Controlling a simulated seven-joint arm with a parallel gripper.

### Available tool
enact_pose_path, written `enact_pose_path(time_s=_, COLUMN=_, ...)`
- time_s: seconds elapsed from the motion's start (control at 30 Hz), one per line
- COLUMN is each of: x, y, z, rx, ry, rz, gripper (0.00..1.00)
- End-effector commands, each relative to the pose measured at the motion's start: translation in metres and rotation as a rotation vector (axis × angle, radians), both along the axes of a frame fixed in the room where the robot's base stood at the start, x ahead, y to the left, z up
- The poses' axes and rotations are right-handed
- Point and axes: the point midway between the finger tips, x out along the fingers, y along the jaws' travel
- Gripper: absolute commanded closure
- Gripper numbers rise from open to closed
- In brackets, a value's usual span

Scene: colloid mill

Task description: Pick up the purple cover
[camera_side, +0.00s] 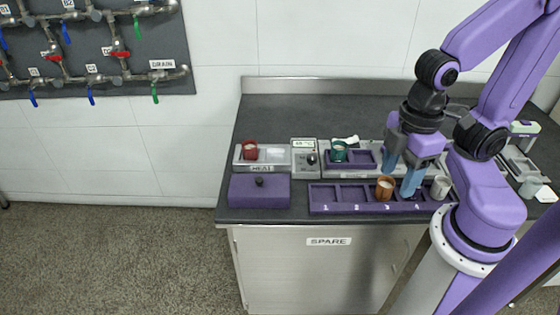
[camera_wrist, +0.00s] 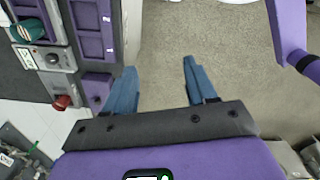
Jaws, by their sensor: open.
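The purple cover (camera_side: 245,192) is a box shape with a small black knob on top. It stands near the front left of the dark bench in the side view. My gripper (camera_side: 397,180) is open, with blue fingers pointing down over the right part of the bench, well to the right of the cover. In the wrist view the gap between the fingertips (camera_wrist: 160,66) is empty over the floor.
A long purple rack (camera_side: 335,207) holding a brown cup (camera_side: 385,188) lies between cover and gripper. Behind are a red cup (camera_side: 250,150), a grey knob unit (camera_side: 306,162) and a green cup (camera_side: 339,151). A pale cup (camera_side: 441,187) stands right of my gripper.

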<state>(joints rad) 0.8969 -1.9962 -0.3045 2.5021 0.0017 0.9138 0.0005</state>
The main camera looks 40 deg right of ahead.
Motion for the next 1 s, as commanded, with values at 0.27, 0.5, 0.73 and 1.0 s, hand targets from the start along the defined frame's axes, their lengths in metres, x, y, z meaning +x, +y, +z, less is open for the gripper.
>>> enact_pose_path(time_s=0.27, x=0.0, y=0.0, z=0.0, rx=0.0, ry=0.0, rz=-0.003, gripper=0.45)
enact_pose_path(time_s=0.5, x=0.03, y=0.019, z=0.005, rx=-0.01, ry=0.003, rz=-0.251, gripper=0.45)
enact_pose_path(time_s=0.73, x=0.094, y=0.053, z=0.012, rx=-0.028, ry=-0.001, rz=-0.775, gripper=0.45)
enact_pose_path(time_s=1.0, x=0.171, y=0.082, z=0.013, rx=-0.042, ry=-0.016, rz=-1.4, gripper=0.45)
